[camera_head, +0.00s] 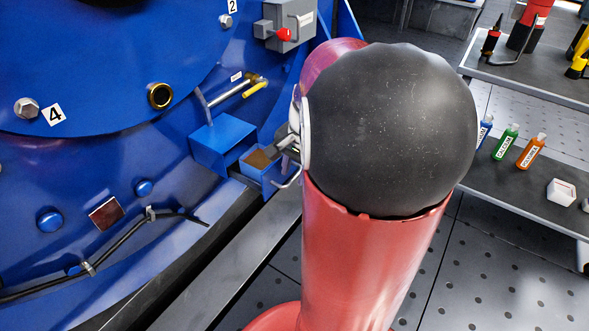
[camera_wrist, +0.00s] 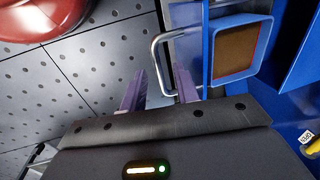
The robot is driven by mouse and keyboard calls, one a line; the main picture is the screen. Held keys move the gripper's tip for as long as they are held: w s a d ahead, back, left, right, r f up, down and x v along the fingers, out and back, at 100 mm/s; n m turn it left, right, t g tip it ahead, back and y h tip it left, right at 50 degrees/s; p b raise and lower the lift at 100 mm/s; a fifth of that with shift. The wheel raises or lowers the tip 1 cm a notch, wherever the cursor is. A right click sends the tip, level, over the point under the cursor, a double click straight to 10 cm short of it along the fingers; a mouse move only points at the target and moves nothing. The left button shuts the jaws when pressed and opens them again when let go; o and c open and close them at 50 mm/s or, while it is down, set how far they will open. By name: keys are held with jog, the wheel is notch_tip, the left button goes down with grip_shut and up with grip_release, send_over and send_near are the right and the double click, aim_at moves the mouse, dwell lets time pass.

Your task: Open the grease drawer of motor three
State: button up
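The grease drawer (camera_head: 268,180) is a blue tray with brown grease, standing out from its blue housing (camera_head: 222,142) on the motor's side. It also shows in the wrist view (camera_wrist: 216,78), with its grease facing the camera. Its bent metal handle (camera_head: 288,183) sticks out at the front; in the wrist view the handle (camera_wrist: 155,58) shows between the finger lines. My gripper (camera_wrist: 160,82) has its two purple fingers apart, one on each side of the handle bar, not visibly pressing it. In the head view my gripper (camera_head: 287,150) is mostly hidden by my arm.
The blue motor (camera_head: 90,75) fills the left. A grey box with a red knob (camera_head: 283,35) and a yellow-tipped lever (camera_head: 240,90) are above the drawer. Shelves (camera_head: 530,85) with bottles stand at right. Perforated floor (camera_head: 480,270) is clear beside the motor.

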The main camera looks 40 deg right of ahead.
notch_tip(320, 180, up, 8)
jog(key=s+p, duration=0.1)
jog(key=p, duration=0.1)
jog(key=shift+s+d+f, duration=0.2)
jog(key=shift+d, duration=0.05)
dwell(0.5)
